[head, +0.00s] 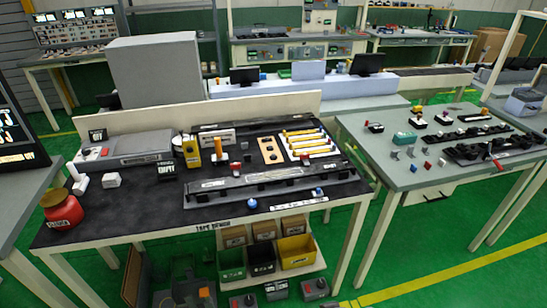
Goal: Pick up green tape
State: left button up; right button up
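I cannot make out a clear roll of green tape in the head view. A small teal-green block-like item (404,138) lies near the left part of the right-hand table; it is too small to tell whether it is tape. Neither of my grippers shows in this view.
A dark-topped workbench (140,215) stands in front, with a long grey trim part (270,183), a yellow device (191,152), yellow-handled tools (305,142) and a red container (62,209) on it. Green (231,265) and yellow (297,252) bins sit below. Green floor (440,240) is open at right.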

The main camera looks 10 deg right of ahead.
aim_at(324, 136)
jog(key=i+l, duration=0.15)
jog(key=l, duration=0.35)
jog(key=i+l, duration=0.2)
jog(key=l, duration=0.35)
jog(key=i+l+z, duration=0.1)
jog(key=l, duration=0.4)
jog(key=i+l, duration=0.25)
jog(key=l, duration=0.3)
jog(key=i+l, duration=0.2)
jog(key=l, duration=0.3)
jog(key=i+l, duration=0.15)
jog(key=l, duration=0.35)
jog(key=i+l+z, duration=0.1)
jog(key=l, duration=0.4)
jog(key=i+l, duration=0.3)
jog(key=l, duration=0.2)
